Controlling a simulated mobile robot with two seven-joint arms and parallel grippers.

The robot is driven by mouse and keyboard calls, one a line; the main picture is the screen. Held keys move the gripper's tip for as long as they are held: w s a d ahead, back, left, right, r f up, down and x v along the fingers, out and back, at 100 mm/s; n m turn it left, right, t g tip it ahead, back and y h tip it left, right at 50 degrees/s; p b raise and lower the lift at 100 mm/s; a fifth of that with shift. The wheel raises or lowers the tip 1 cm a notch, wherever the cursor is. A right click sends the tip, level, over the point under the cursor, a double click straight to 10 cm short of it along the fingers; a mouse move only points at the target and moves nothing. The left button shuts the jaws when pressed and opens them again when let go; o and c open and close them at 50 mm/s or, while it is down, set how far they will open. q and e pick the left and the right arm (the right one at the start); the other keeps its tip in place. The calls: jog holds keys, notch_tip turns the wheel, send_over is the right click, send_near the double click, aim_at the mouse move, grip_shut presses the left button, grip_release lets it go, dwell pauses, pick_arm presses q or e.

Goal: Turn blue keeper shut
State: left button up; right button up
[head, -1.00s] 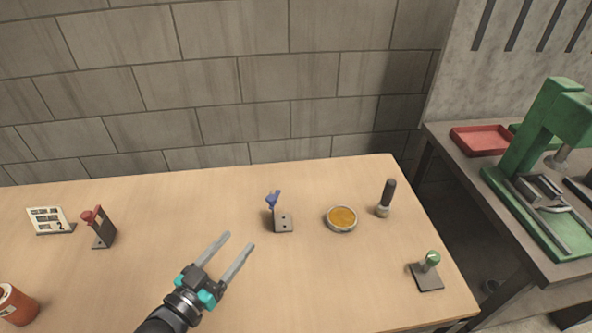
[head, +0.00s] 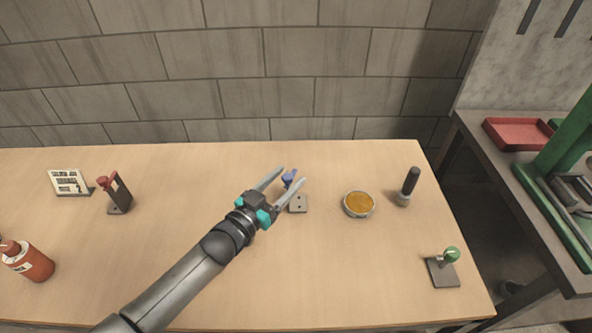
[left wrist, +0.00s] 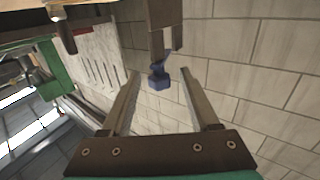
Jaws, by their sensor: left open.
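The blue keeper (head: 289,178) is on a small grey metal bracket (head: 299,204) standing on the wooden table in the head view. My left gripper (head: 286,176) is open, its two fingers reaching to either side of the keeper and partly hiding it. In the left wrist view the blue keeper (left wrist: 158,78) shows between the open fingers (left wrist: 160,75), near their tips, with a gap on each side. The wrist picture is turned over, so the bracket (left wrist: 165,25) hangs at the top. My right gripper is not in view.
Right of the bracket are a round tin with amber contents (head: 359,204), a dark-handled tool (head: 408,186) and a green-knobbed plate (head: 444,268). Left are a red-topped bracket (head: 116,192), a card (head: 69,182) and a red bottle (head: 28,261).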

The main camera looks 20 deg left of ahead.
aim_at(291, 175)
pick_arm(q)
jog(key=shift+b+x, duration=0.3)
jog(key=shift+x, duration=1.85)
jog(key=shift+c, duration=0.3)
grip_shut()
